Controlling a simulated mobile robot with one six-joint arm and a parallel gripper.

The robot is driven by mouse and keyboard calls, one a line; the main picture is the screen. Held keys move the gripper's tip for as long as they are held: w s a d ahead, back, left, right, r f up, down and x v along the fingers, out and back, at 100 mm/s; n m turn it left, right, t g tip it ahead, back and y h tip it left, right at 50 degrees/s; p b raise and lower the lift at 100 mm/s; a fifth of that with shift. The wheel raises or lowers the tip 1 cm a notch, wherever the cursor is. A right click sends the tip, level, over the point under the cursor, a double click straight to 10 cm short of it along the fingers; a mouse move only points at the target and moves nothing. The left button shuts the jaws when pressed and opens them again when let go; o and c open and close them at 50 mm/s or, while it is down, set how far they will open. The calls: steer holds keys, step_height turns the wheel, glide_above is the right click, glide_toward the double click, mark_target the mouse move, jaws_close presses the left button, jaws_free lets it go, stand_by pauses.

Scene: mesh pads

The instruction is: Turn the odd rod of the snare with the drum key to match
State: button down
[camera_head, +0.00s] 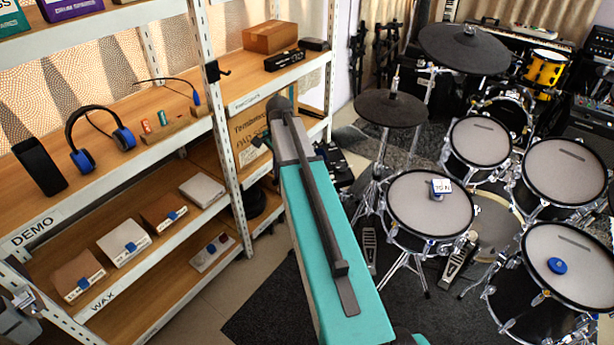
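The snare (425,215) stands on a tripod stand right of centre, with a pale head and metal tension rods around its rim. I cannot tell which rod is the odd one at this size. I cannot make out a drum key anywhere. My teal arm link (350,250) rises through the middle of the view, left of the snare and apart from it in the picture. I cannot make out my gripper's fingers.
A metal shelf unit (225,130) fills the left, holding headphones (95,135), boxes and blue-tagged blocks. A cymbal (390,108) and several other drums crowd the snare. A blue puck (557,265) lies on the floor tom. Some bare floor (205,318) shows beside the dark rug.

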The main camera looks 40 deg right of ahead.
steer(key=a+r+n, duration=0.4)
steer(key=a+n, duration=0.2)
steer(key=a, duration=0.6)
steer(key=a+r+n, duration=0.4)
steer(key=a+n, duration=0.2)
steer(key=a, duration=0.6)
steer(key=shift+w+r, duration=0.3)
steer(key=shift+w, duration=0.05)
steer(key=shift+a, duration=0.15)
